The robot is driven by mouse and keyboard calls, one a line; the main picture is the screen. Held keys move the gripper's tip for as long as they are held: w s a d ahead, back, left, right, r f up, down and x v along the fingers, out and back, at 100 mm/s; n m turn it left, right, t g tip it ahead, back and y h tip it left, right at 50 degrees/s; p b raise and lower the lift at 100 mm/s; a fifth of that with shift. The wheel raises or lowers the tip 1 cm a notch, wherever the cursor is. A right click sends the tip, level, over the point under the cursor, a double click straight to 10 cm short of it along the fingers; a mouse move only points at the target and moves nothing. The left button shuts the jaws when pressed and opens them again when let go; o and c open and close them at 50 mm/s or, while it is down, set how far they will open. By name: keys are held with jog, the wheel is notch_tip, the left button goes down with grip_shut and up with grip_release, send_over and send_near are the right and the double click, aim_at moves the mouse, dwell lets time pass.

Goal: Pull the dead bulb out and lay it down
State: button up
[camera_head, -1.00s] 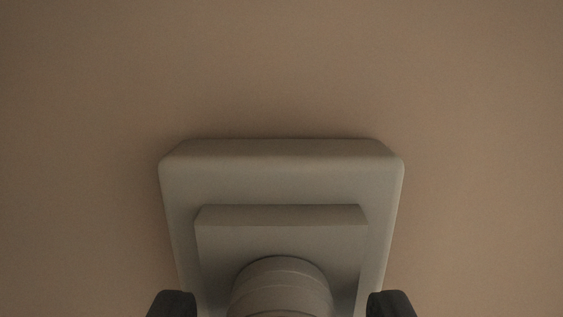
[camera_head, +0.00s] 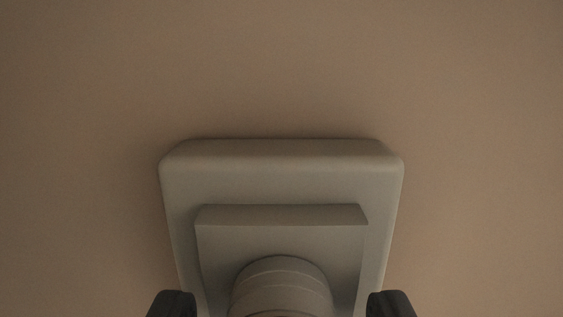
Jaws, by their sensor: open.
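A pale grey fixture plate (camera_head: 281,180) is mounted on the beige wall, with a smaller raised block (camera_head: 225,243) on it. A round, ringed grey piece (camera_head: 281,288), the socket or the base of the bulb, sticks out of the block at the bottom edge of the picture. I cannot tell where socket ends and bulb begins; no glass shows. My gripper (camera_head: 281,304) is open, its two dark fingertips at the bottom edge, one on each side of the round piece with a gap on both sides.
The plain beige wall (camera_head: 281,65) fills the rest of the view. It is bare above and on both sides of the plate. No surface for laying things down shows.

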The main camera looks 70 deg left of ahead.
jog(key=shift+p, duration=0.45)
grip_shut()
dwell(0.3)
jog(key=shift+p+v, duration=1.05)
jog(key=shift+v, duration=1.9)
